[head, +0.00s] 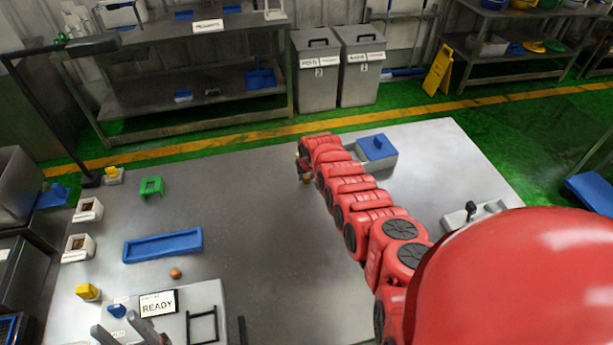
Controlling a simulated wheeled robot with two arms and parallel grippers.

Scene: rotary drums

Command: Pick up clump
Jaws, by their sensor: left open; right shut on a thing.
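My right arm's red links stretch from the lower right across the grey table. Its gripper (303,166) is at the far end, near the table's back edge, shut on a small brown clump (305,179), which is mostly hidden. Another round orange-brown clump (175,273) lies on the table in front of the blue tray. My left gripper (122,333) shows only as two dark grey fingers at the bottom edge, spread apart with nothing visible between them, near the READY sign.
A long blue tray (163,246) and a green stand (152,187) are on the left half. White boxes (79,247) line the left edge. A grey box with a blue top (377,148) is just right of my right gripper. The READY sign (159,303) stands in front. The middle is clear.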

